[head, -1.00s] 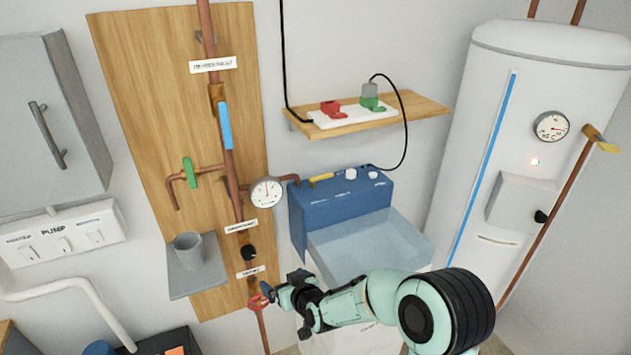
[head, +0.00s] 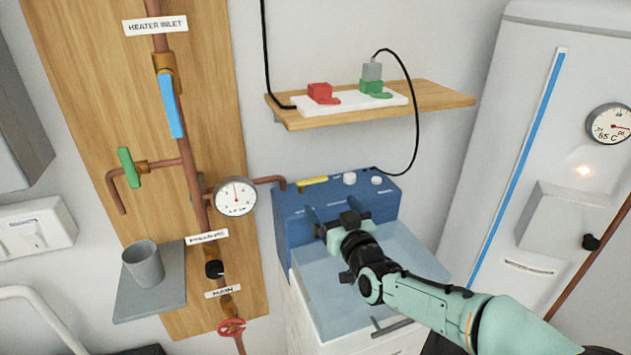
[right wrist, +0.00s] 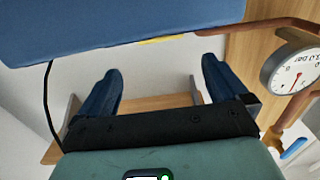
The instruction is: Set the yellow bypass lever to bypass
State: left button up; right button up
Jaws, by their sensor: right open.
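The yellow lever (head: 313,182) lies roughly level on the top left part of the blue box (head: 295,222), where a copper pipe meets it. In the right wrist view a thin yellow strip of the lever (right wrist: 165,40) shows at the edge of the blue box (right wrist: 110,25). My right gripper (head: 333,212) is in front of the box, below and slightly right of the lever. In the right wrist view its two fingers (right wrist: 160,70) are spread with nothing between them. My left gripper is not in view.
A pressure gauge (head: 236,197) and copper piping stand left of the box. A wooden shelf (head: 440,95) with red and green plugs and a hanging black cable is above. A white heater tank (head: 500,130) is at right.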

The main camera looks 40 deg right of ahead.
aim_at(313, 182)
pick_arm(q)
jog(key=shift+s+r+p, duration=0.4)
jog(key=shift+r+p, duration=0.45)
jog(key=shift+p, duration=0.25)
pick_arm(e)
jog(key=x, duration=1.3)
jog(key=shift+a, duration=0.1)
jog(key=shift+c, duration=0.3)
